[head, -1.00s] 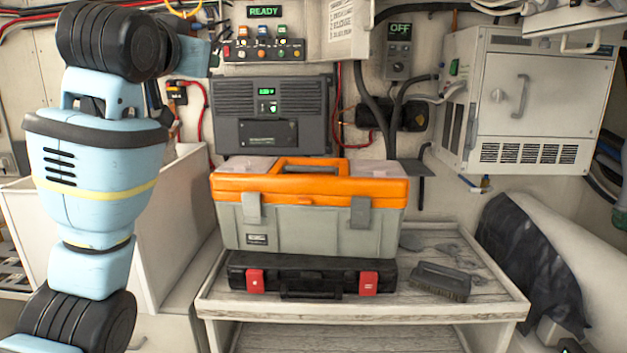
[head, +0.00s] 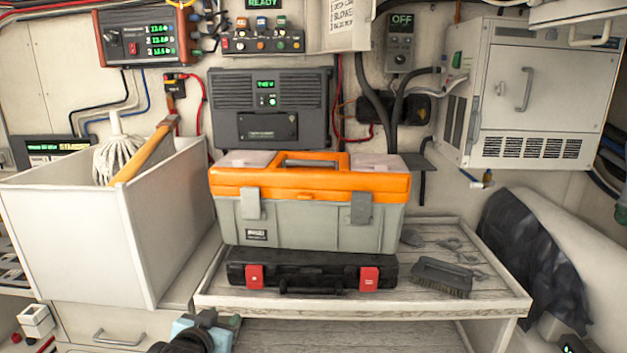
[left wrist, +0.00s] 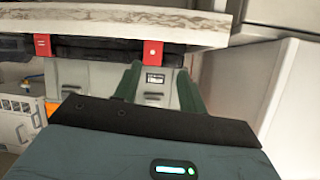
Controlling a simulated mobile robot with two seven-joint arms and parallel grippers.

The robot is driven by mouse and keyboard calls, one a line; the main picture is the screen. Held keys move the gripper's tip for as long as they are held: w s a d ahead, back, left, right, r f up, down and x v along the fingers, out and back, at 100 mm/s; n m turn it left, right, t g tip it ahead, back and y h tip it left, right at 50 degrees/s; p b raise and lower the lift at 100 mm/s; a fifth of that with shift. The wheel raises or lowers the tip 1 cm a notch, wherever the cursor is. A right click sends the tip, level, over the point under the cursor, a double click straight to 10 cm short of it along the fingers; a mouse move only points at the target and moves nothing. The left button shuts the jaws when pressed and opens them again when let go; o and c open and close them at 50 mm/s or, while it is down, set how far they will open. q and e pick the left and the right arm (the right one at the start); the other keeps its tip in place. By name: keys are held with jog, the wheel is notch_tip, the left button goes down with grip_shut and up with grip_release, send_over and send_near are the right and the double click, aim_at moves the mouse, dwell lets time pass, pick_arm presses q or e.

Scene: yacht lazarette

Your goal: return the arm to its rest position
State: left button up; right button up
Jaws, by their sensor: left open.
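My left gripper (head: 220,321) is low at the bottom edge of the head view, in front of the bench's front edge. Its two green fingers stand apart with nothing between them in the left wrist view (left wrist: 158,82). Little of my left arm shows in the head view. My right gripper is in neither view.
A grey and orange toolbox (head: 305,222) sits on a black case (head: 320,274) on the wooden bench (head: 365,306). A brush (head: 441,278) lies to their right. A white bin (head: 165,228) holds a mop and a wooden handle. A white cabinet (head: 530,95) hangs at right.

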pick_arm(q)
jog(key=s+f+g, duration=0.2)
jog(key=s+f, duration=1.5)
jog(key=f, duration=0.1)
jog(key=s+f+g, duration=0.1)
jog(key=s+f, duration=0.3)
jog(key=s, duration=0.5)
jog(key=s+a+f, duration=0.1)
jog(key=s+f, duration=0.2)
jog(key=s, duration=0.6)
jog(key=shift+s+f+n+g, duration=0.3)
jog(key=shift+s+f+g, duration=0.05)
jog(key=shift+s+g, duration=0.05)
